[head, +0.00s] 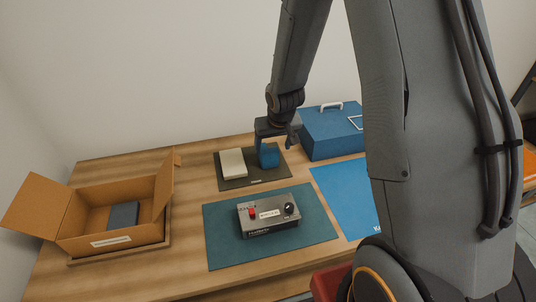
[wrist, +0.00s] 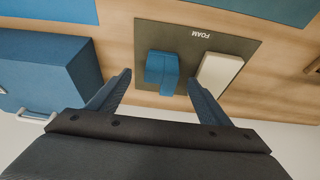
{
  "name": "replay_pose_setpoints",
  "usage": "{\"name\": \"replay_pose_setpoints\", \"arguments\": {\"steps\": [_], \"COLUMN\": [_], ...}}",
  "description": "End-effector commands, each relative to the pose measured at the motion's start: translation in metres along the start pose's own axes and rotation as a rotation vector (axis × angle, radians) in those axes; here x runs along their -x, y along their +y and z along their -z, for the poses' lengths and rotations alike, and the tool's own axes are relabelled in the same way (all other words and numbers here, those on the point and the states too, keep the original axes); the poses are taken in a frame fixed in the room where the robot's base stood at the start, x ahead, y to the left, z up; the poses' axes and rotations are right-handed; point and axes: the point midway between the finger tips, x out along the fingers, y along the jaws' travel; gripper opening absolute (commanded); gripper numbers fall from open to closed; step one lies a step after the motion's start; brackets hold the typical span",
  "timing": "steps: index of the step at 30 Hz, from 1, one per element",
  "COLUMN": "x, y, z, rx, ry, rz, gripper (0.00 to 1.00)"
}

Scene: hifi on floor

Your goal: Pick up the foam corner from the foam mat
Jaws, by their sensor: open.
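The blue foam corner (head: 269,155) lies on the dark foam mat (head: 257,182), to the right of a cream foam block (head: 233,163). In the wrist view the blue foam corner (wrist: 161,72) is on the mat marked FOAM (wrist: 224,42), with the cream block (wrist: 219,73) just right of it. My gripper (head: 277,142) is over the back of the mat at the foam corner. In the wrist view its open fingers (wrist: 158,82) are spread wide, one on either side of the corner, the right one close to the cream block. Nothing is held.
A blue toolbox (head: 330,132) stands close right of the mat. A grey control box (head: 268,214) sits on a teal mat (head: 222,242) in front. An open cardboard box (head: 145,236) with a dark block (head: 123,215) is at left. A bright blue sheet (head: 345,195) lies at right.

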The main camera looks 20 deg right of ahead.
Motion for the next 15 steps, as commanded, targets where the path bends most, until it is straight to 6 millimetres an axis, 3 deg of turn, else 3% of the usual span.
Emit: {"name": "replay_pose_setpoints", "arguments": {"steps": [15], "x": [-0.038], "y": [-0.002], "z": [0.007], "rx": [0.0], "ry": [0.013], "rz": [0.005], "gripper": [0.72]}}
